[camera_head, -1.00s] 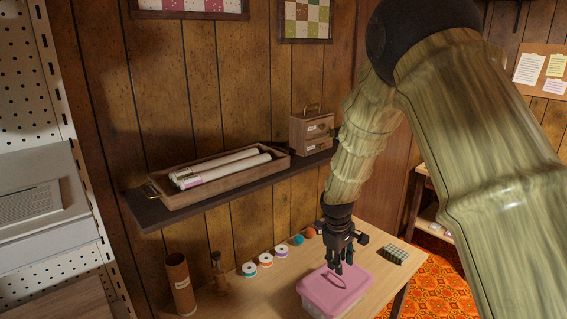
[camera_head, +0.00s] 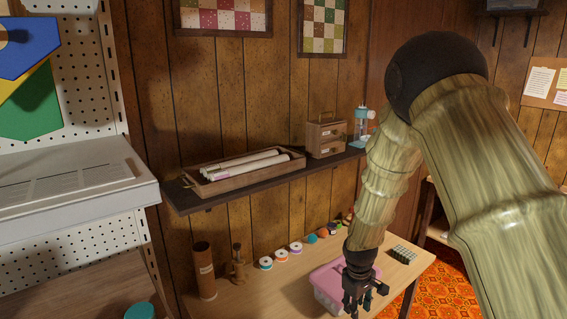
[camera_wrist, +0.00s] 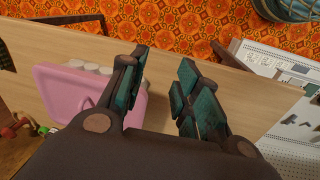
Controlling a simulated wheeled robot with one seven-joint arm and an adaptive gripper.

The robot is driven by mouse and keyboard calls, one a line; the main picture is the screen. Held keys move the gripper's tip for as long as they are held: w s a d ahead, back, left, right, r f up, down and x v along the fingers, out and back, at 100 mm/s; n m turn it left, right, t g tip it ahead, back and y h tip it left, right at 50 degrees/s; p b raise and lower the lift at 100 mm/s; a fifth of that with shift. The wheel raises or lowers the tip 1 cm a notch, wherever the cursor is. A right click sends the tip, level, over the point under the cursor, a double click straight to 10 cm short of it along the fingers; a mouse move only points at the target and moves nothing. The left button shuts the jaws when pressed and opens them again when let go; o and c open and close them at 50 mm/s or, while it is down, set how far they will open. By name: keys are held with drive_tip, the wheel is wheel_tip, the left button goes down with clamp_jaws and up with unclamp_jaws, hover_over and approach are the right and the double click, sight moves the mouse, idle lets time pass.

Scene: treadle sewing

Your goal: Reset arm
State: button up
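My gripper (camera_head: 361,290) hangs at the end of my arm, in front of the right part of the pink lidded box (camera_head: 327,287) on the wooden table. In the wrist view my gripper (camera_wrist: 160,88) has its fingers apart, with bare table between them. Nothing is held. The pink box (camera_wrist: 72,100) lies to the left and partly behind the left finger. My arm comes down from the upper right in the head view and hides part of the back wall and shelf end.
The table (camera_head: 265,292) also bears a brown cylinder (camera_head: 204,272), several thread spools (camera_head: 281,256) and a small dark gridded item (camera_head: 403,253). A dark wall shelf (camera_head: 200,205) above holds a wooden tray (camera_head: 225,185) of rolls and a small drawer box (camera_head: 326,138). A pegboard stands left.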

drive_tip(key=s+f+m, duration=0.2)
drive_tip(key=s+f, duration=0.8)
drive_tip(key=f, duration=0.1)
drive_tip(key=s+f+m, duration=0.1)
drive_tip(key=s+f, duration=0.3)
drive_tip(key=s, duration=0.7)
drive_tip(key=s+f+m, duration=0.2)
drive_tip(key=s+f, duration=0.2)
drive_tip(key=s, duration=0.7)
drive_tip(key=s+d+f+m+g+y+b, duration=0.1)
drive_tip(key=s+f, duration=0.4)
drive_tip(key=s, duration=0.6)
drive_tip(key=shift+m, duration=0.6)
drive_tip(key=shift+d, duration=0.15)
